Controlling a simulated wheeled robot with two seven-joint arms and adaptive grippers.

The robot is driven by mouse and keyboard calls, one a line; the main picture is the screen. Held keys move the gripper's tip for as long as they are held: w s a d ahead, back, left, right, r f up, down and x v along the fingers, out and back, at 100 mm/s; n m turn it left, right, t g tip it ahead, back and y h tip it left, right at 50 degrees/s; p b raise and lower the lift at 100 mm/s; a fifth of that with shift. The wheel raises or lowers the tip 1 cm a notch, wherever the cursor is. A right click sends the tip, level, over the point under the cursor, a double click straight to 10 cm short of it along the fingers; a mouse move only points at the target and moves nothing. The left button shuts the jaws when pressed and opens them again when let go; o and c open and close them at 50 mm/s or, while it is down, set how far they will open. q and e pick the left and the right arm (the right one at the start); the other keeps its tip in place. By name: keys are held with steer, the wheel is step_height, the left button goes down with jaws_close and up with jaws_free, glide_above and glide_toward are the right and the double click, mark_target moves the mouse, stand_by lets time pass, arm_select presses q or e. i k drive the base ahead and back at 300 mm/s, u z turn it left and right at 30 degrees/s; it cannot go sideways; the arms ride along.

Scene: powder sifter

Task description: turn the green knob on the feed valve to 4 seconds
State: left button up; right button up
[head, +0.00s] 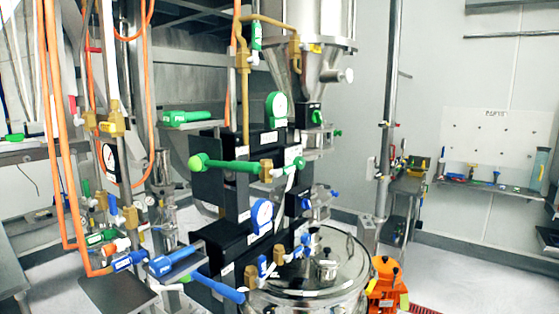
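A steel hopper (312,35) stands at the top centre. Below its cone is a black valve block (305,117) with a small green knob (317,117) on its right face. The knob's markings are too small to read, so its setting cannot be told. A round green-rimmed gauge (276,108) sits just left of it. A long green cylinder (235,167) with a round green end reaches left below the gauge. I cannot tell for certain which green part is the feed valve's knob. Neither of my grippers shows in the head view.
Blue-rimmed gauge (262,215) and blue cylinder (220,289) sit lower down. A round steel vessel (330,280) stands at bottom centre. Orange hoses (62,150) and pipes crowd the left. An orange device (387,280) stands right of the vessel. The floor at right (460,275) is clear.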

mark_target(299, 162)
steer(key=z, duration=0.05)
steer(key=k, duration=0.45)
steer(key=u, duration=0.5)
steer(key=i, duration=1.55)
steer(key=z, duration=0.5)
